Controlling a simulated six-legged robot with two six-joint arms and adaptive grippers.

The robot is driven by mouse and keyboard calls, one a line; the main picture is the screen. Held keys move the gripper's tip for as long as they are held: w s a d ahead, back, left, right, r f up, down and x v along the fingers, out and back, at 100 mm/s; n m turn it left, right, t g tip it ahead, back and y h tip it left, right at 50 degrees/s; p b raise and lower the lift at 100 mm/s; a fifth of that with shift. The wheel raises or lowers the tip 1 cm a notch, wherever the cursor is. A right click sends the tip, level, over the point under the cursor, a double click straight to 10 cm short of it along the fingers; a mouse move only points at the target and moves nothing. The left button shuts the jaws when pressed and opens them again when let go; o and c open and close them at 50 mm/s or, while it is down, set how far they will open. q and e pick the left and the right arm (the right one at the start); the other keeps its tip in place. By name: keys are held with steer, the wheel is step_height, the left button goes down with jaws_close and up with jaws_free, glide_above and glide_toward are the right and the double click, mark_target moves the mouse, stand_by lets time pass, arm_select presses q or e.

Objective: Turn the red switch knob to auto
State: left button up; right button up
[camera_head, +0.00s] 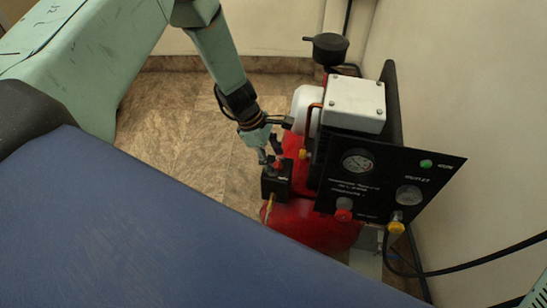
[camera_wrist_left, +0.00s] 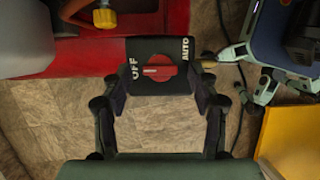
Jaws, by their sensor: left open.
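The red switch knob (camera_wrist_left: 160,71) is on a black switch box (camera_wrist_left: 142,46) in the left wrist view. White OFF lettering is on the left of its face and AUTO on the right. The knob's bar lies sideways, with a pale mark on its left part toward OFF. My left gripper (camera_wrist_left: 160,92) is open, with one finger on each side of the knob; I cannot tell whether they touch it. In the head view my left gripper (camera_head: 269,155) is just above the black box (camera_head: 276,184), hiding much of its top. My right gripper is not in view.
A red tank (camera_head: 315,225) lies behind and below the box. A black gauge panel (camera_head: 375,190) and a white box (camera_head: 355,105) stand to its right, near the wall. A blue padded surface (camera_head: 130,230) fills the lower left. Tiled floor (camera_head: 185,130) is open on the left.

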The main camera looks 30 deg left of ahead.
arm_select(q)
steer(key=shift+c, duration=0.8)
steer(key=shift+s, duration=0.1)
steer(key=c, duration=1)
